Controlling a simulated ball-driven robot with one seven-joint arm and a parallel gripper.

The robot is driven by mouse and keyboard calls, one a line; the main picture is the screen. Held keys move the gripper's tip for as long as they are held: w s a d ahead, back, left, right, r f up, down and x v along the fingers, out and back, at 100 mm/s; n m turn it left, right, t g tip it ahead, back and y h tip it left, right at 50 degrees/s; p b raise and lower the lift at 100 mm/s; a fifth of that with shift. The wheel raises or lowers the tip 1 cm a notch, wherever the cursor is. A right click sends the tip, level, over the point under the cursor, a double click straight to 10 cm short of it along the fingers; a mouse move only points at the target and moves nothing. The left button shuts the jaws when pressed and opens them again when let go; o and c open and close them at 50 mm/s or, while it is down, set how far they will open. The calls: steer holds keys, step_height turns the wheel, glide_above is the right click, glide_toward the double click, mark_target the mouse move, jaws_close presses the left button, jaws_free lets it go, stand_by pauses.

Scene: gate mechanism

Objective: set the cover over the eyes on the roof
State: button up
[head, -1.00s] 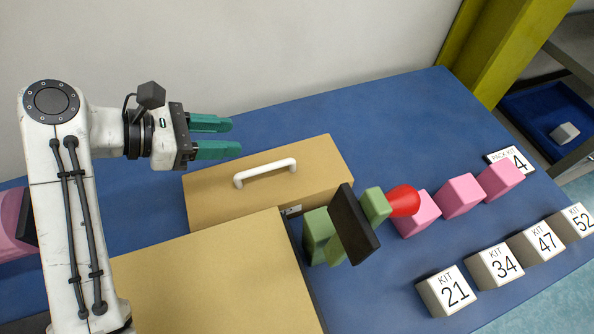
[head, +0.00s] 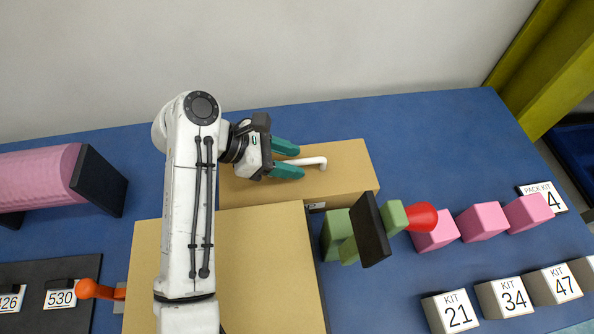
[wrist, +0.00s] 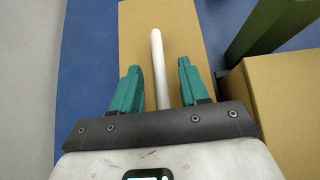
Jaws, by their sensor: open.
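A tan box-shaped piece (head: 350,182) with a white bar handle (head: 317,162) on top lies at the back; it looks like the cover. My gripper (head: 300,161) is open above it, its teal fingers at the handle's left part. In the wrist view the handle (wrist: 157,45) runs between the open fingers (wrist: 158,68), and the tan piece (wrist: 190,25) lies beneath. I cannot tell whether the fingers touch the handle. A larger tan box (head: 265,265) stands in front, partly hidden by my arm; it may bear the roof. No eyes are clearly visible.
Green blocks with a black plate (head: 371,230) and a red cone (head: 422,216) stand right of the tan boxes. Pink blocks (head: 482,221) and numbered kit blocks (head: 505,297) follow. A pink cylinder (head: 40,178) and an orange knob (head: 95,290) are left. Blue table is free behind.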

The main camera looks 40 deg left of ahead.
steer(key=shift+x, duration=1.05)
steer(key=shift+c, duration=0.2)
jaws_close()
